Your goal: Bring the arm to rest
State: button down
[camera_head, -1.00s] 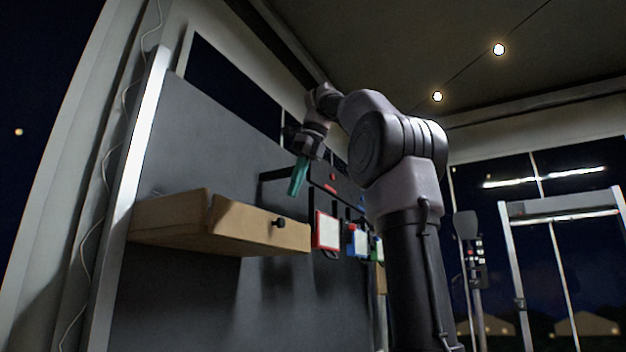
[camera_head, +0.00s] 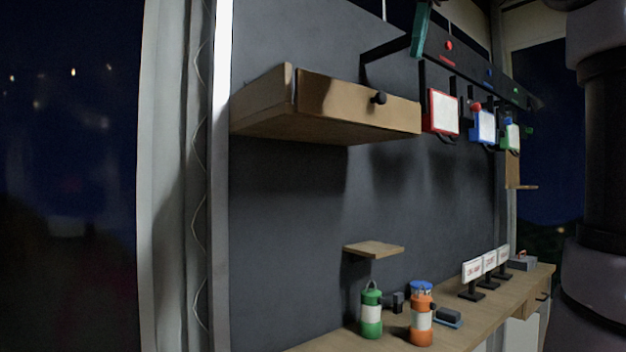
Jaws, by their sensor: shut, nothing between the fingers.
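A thick dark and grey part of my arm (camera_head: 602,150) stands upright at the right edge.
A wooden drawer box (camera_head: 350,100) with a black knob juts from the grey wall panel. Red-, blue- and green-framed cards (camera_head: 443,112) hang beside it. Below are a small shelf (camera_head: 374,249) and a bench (camera_head: 465,335) with green (camera_head: 372,312) and orange (camera_head: 421,318) canisters and signs (camera_head: 472,271).

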jog(key=s+d+f+n+t, duration=0.1)
jog(key=s+f+n+t, duration=0.1)
jog(key=f+n, duration=0.9)
jog(key=s+d+f+n+t, duration=0.1)
jog(key=f+n, duration=0.9)
jog(key=f, duration=1.5)
jog(key=shift+s+f+n+t+y, duration=0.2)
jog(key=shift+s+n+t+y, duration=0.1)
jog(key=shift+s+n+t, duration=0.15)
